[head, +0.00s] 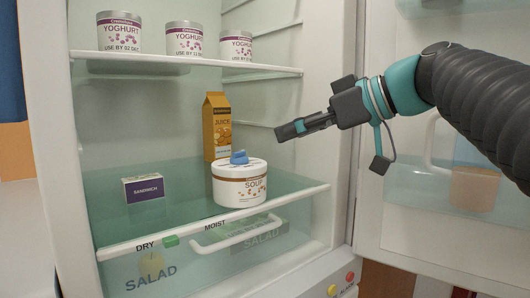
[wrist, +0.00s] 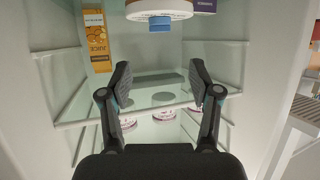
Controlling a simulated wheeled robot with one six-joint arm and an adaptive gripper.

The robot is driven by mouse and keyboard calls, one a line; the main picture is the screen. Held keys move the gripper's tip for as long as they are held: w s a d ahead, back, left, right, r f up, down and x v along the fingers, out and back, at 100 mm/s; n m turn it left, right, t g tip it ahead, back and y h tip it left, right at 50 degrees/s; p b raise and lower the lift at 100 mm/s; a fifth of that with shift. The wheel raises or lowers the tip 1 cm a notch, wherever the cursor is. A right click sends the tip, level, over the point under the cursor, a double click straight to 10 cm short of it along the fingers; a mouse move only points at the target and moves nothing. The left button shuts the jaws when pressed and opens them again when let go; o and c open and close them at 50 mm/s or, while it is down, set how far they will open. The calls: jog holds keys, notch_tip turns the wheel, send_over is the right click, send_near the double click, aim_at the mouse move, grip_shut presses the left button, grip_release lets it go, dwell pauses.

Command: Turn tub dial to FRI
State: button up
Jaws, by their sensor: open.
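The white tub (head: 239,188), labelled SOUP, stands upright on the fridge's lower glass shelf. Its blue dial (head: 239,157) sits on top of the lid; day marks and the dial's setting are too small to read. In the wrist view, which looks upside down, the tub (wrist: 160,6) is at the top edge, partly cut off, with the blue dial (wrist: 159,24) below it. My gripper (head: 292,129) is above and to the right of the tub in the head view, apart from it. Its two fingers (wrist: 159,76) are spread and empty in the wrist view.
A juice carton (head: 216,127) stands just behind the tub, and a sandwich box (head: 143,188) lies to its left. Several yoghurt pots (head: 185,39) stand on the upper shelf (head: 180,62). The open fridge door (head: 430,150) is on the right. Space above the tub is clear.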

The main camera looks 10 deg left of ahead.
aim_at(241, 152)
jog(key=x, duration=1.2)
jog(key=shift+w+a+f+p, duration=0.1)
jog(key=shift+a+f+p, duration=0.15)
jog(key=shift+p, duration=0.1)
jog(key=c, duration=1.2)
